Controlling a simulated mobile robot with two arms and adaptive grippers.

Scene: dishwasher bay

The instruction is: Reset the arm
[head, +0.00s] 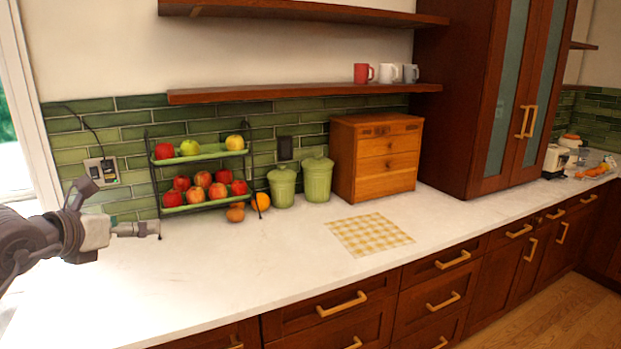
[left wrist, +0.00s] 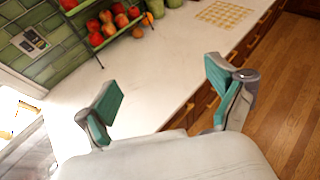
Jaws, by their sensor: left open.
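My left arm comes in from the left in the head view, with its gripper (head: 148,229) over the white countertop, left of the fruit rack. In the left wrist view, the left gripper (left wrist: 160,95) has its two teal-padded fingers spread wide apart. Nothing is between them, and the countertop and cabinet fronts show beyond. The gripper is open and empty. My right gripper is in neither view.
A two-tier rack (head: 205,205) of apples stands against the green tile wall. Green canisters (head: 317,180), a wooden drawer box (head: 375,160) and a yellow checked cloth (head: 368,235) are further right. The countertop (head: 270,265) front is clear. Mugs sit on a shelf (head: 300,92).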

